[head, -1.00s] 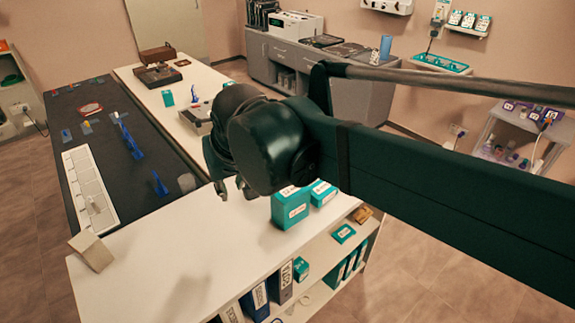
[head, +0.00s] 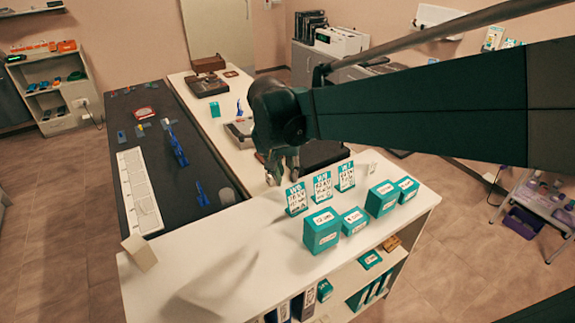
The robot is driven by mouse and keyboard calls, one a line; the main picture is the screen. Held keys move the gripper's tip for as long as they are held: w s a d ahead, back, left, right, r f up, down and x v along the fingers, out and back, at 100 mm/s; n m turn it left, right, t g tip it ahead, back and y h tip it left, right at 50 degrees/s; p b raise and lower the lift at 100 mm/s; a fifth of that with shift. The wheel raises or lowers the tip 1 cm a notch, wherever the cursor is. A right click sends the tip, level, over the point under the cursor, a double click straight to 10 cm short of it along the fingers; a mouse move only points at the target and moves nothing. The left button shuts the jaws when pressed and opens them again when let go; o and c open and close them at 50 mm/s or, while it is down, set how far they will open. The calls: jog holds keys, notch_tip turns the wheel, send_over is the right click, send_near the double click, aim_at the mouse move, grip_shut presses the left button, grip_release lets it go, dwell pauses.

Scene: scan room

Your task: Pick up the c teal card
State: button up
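Three teal-and-white cards stand upright in a row on the white shelf top: a left card (head: 297,198), a middle card (head: 323,186) and a right card (head: 346,175). Their print is too small to read surely, so I cannot tell which is the c card. Another small teal item (head: 215,110) stands on the white table farther back. My gripper (head: 281,172) points down just behind and left of the left card. Its fingers look apart with nothing between them. The arm covers part of the area behind the cards.
Several teal boxes (head: 321,230) stand in front of and right of the cards. The white shelf top (head: 215,265) is clear at the front left, except for a beige block (head: 139,252). A dark bench (head: 150,110) with blue items and a white rack lies left.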

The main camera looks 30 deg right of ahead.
jog(key=w+d+f+m+g+h+p, duration=0.1)
jog(key=w+d+m+g+p, duration=0.3)
jog(key=d, duration=0.4)
jog(key=m+g+p, duration=0.1)
jog(key=m+p, duration=0.3)
jog(key=p, duration=0.2)
send_over(318, 177)
jog(key=a, duration=0.2)
notch_tip(318, 177, down, 3)
jog(key=shift+m, duration=0.4)
jog(key=f, duration=0.5)
jog(key=shift+w+d+f, duration=0.3)
jog(key=shift+d+f, duration=0.05)
jog(key=shift+f, duration=0.1)
jog(key=shift+x, duration=1.2)
jog(key=shift+d, duration=0.15)
jog(key=shift+p+x, duration=0.3)
jog(key=shift+x, duration=2.2)
jog(key=shift+w+d, duration=0.1)
jog(key=shift+d, duration=0.05)
